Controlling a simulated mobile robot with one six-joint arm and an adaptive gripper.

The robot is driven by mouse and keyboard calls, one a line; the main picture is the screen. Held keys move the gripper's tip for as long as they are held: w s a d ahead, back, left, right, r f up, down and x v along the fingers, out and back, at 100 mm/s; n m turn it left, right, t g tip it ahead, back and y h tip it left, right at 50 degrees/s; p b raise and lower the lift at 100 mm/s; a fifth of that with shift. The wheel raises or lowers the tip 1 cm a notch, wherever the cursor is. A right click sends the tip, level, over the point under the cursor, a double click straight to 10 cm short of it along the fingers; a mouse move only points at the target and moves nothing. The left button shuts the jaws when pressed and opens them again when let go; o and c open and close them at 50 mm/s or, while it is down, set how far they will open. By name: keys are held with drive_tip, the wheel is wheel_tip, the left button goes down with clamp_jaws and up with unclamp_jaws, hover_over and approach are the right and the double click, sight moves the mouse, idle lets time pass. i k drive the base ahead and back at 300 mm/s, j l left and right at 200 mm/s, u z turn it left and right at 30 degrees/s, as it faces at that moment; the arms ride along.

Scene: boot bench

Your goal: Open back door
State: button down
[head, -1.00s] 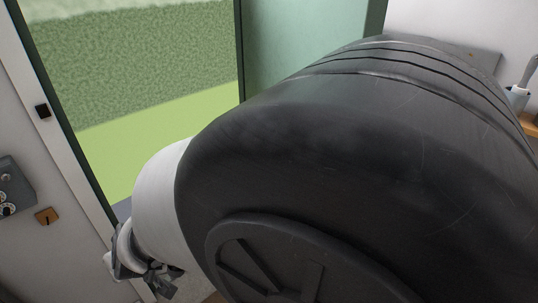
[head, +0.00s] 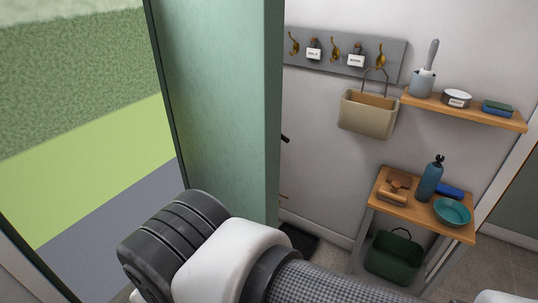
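The green back door (head: 215,100) stands open in the head view. One broad face and its thick right edge show, and a dark handle (head: 285,138) sticks out past that edge. Left of the door the doorway is open onto a hedge (head: 70,50), a lawn (head: 90,165) and grey paving (head: 100,235). My arm crosses the lower middle, in front of the door's lower part. My gripper is not in view. Whether any part of me touches the door cannot be told.
Right of the door, a hook rail (head: 345,55) with a hanging beige basket (head: 368,115) is on the wall. A wooden shelf (head: 470,112) and a low bench (head: 415,215) with bottle, bowl and brush stand further right. A dark mat (head: 300,240) lies on the floor.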

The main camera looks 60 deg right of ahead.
sight(223, 61)
drive_tip(key=k+l, duration=0.1)
drive_tip(key=l, duration=0.9)
drive_tip(key=k+l+z, duration=0.1)
drive_tip(key=l, duration=0.4)
drive_tip(key=k+l+z, duration=0.2)
drive_tip(key=l, duration=0.15)
drive_tip(key=i+j+u, duration=0.2)
drive_tip(key=j, duration=0.15)
